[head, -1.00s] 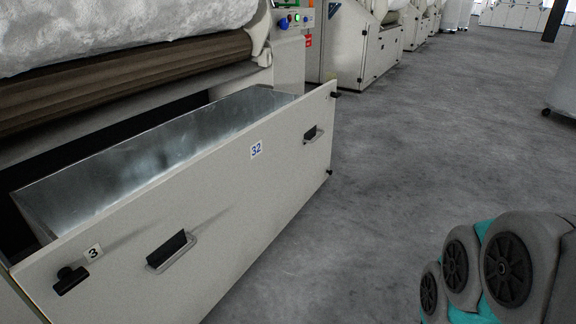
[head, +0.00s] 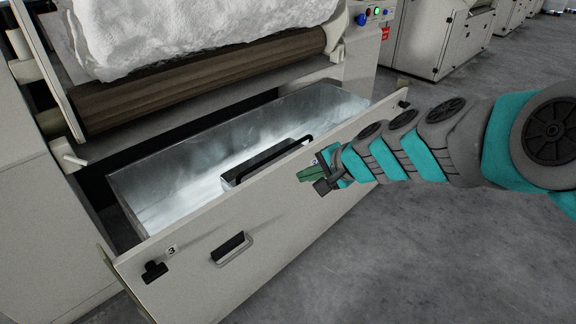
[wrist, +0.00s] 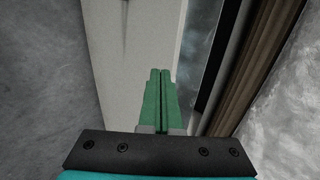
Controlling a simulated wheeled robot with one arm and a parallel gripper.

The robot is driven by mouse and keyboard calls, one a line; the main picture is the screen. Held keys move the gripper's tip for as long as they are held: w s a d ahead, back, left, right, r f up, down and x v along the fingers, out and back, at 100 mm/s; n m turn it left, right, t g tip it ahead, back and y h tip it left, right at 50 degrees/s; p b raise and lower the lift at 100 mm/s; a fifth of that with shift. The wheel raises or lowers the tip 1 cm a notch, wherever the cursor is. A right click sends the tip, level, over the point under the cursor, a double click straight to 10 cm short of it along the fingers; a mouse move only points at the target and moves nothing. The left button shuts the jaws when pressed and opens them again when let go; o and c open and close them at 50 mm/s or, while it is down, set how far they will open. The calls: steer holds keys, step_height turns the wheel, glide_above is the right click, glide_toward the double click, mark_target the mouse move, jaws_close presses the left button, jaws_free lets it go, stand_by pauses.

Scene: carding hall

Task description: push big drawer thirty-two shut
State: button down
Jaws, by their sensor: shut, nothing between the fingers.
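Big drawer thirty-two (head: 200,277) stands pulled out from the machine, its pale front panel facing right and its metal inside open to view. The front bears a black handle (head: 230,247); the 32 label seen earlier is not visible now. My gripper (head: 305,174) is at the outer side of the front panel, near its middle and below the top edge. Its green fingers are closed together and empty. In the wrist view the shut fingers (wrist: 160,74) point at the pale panel (wrist: 150,40). I cannot tell whether they touch it.
A grey box with a black handle (head: 262,162) is in the drawer area, at the panel's top edge. A black knob (head: 154,271) sits by a label 3 (head: 171,250). A brown roller (head: 200,90) and white fibre (head: 190,35) are above. Grey floor (head: 430,255) is clear at right.

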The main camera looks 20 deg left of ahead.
mark_target(267, 177)
steer(key=shift+w+a+r+p+x, duration=0.15)
steer(key=shift+a+r+x, duration=0.15)
steer(key=shift+x, duration=1.8)
steer(key=shift+w+a+r+p+x, duration=0.1)
steer(key=shift+a+r+x, duration=0.2)
steer(key=shift+x, duration=1.75)
steer(key=shift+w+a+r+p+x, duration=0.15)
steer(key=shift+a+r+x, duration=0.15)
steer(key=shift+x, duration=1.8)
steer(key=shift+s, duration=0.1)
steer(key=shift+r, duration=0.1)
